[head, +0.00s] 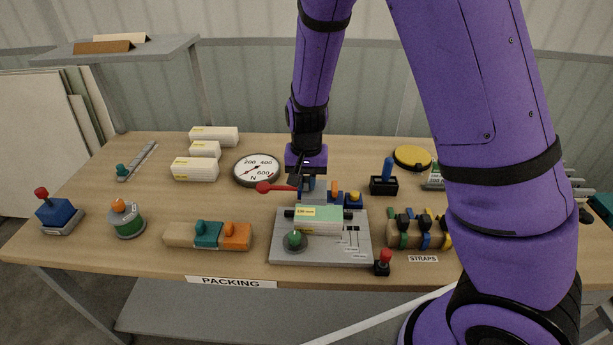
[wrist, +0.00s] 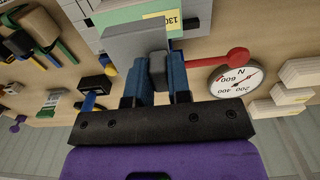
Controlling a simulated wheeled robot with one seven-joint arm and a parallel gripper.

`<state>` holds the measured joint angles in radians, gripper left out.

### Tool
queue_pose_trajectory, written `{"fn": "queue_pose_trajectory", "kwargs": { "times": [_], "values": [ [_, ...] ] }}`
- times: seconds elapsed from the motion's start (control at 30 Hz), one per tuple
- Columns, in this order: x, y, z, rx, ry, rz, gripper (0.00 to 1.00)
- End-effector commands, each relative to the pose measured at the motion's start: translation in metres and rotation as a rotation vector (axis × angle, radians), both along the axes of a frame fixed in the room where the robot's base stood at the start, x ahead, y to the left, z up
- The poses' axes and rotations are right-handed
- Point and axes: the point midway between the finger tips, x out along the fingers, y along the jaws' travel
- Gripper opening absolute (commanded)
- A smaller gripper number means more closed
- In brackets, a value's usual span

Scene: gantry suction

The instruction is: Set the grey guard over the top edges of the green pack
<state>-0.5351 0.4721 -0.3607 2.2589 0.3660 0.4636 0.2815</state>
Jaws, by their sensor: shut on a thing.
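The grey guard (wrist: 135,42) shows in the wrist view as a grey block with a darker grip tab (wrist: 158,70). My gripper (wrist: 156,78) is shut on that tab between its blue fingers. The green pack (head: 318,226), pale green with a yellow label, stands on a grey plate (head: 280,257) at the front middle of the table. In the wrist view the pack (wrist: 122,15) is just beyond the guard, which overlaps its edge; I cannot tell whether they touch. In the head view my gripper (head: 308,192) is behind the pack, and the guard is not clear there.
A red-knobbed lever (head: 268,187) sticks out beside my gripper, near the round dial (head: 257,169). Blue blocks with orange and yellow knobs (head: 345,197) stand behind the pack.

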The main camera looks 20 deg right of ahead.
Motion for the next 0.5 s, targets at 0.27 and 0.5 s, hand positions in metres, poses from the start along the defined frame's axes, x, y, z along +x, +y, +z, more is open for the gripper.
{"fn": "queue_pose_trajectory", "kwargs": {
  "times": [0.27, 0.5],
  "values": [
    [0.0, 0.0, -0.024, 0.0, 0.002, -0.002, 0.0],
    [0.0, 0.0, -0.04, 0.0, 0.001, 0.0, 0.0]
  ]
}}
